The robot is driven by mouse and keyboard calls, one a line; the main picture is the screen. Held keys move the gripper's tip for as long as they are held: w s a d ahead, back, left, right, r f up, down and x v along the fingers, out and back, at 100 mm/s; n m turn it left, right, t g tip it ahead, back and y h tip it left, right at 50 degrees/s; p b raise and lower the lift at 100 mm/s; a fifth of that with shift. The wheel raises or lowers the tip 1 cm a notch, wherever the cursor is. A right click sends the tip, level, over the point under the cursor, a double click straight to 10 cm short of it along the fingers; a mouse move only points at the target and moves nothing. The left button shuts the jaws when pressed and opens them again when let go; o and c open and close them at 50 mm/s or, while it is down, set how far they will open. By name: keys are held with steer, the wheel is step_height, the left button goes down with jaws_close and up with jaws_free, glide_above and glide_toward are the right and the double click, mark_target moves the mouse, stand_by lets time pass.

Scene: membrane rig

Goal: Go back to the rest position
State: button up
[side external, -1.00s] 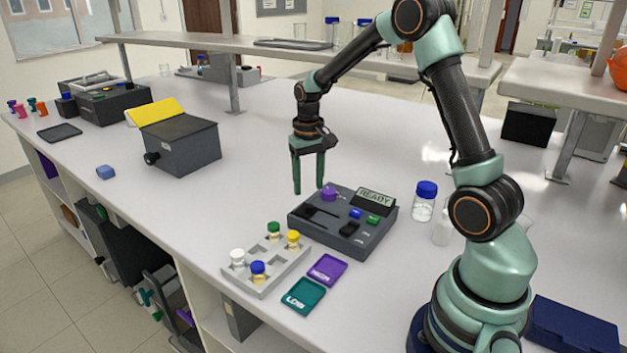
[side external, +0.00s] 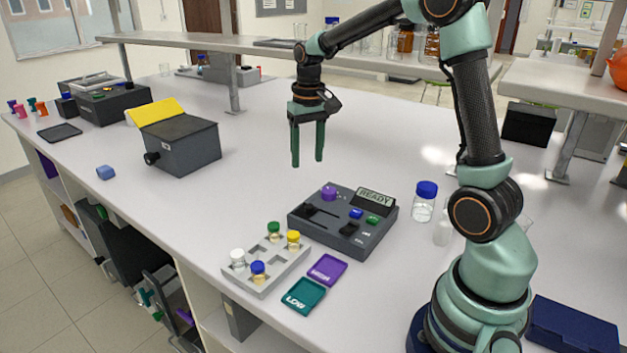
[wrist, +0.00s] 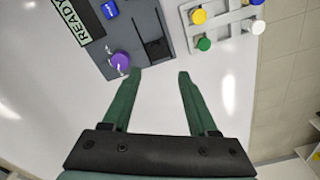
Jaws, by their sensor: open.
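My gripper (side external: 307,162) is open and empty, its green fingers pointing down above the bench, well clear of the surface. It hangs behind and above the dark rig (side external: 343,222), whose display reads READY. In the wrist view, the two fingers (wrist: 158,75) are apart with only bare bench between them. The rig (wrist: 150,20) with its purple knob (wrist: 120,61) lies beyond the fingertips, and the vial rack (wrist: 222,27) is to its right.
The rack (side external: 283,277) holds several capped vials. A purple MEDIUM-side tray (side external: 327,269) and a teal LOW tray (side external: 303,296) lie beside it. A blue-capped bottle (side external: 424,205) stands right of the rig. A grey box (side external: 182,146) is at left. The bench between is clear.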

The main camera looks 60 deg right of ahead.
steer(key=s+a+r+n+t, duration=0.2)
steer(key=s+a+r, duration=0.1)
steer(key=s+a, duration=0.3)
steer(key=s+a+r+n+t, duration=0.3)
steer(key=s+a, duration=0.3)
steer(key=a, duration=0.1)
steer(key=shift+s, duration=0.4)
steer(key=shift+a+r, duration=0.1)
stand_by(0.5)
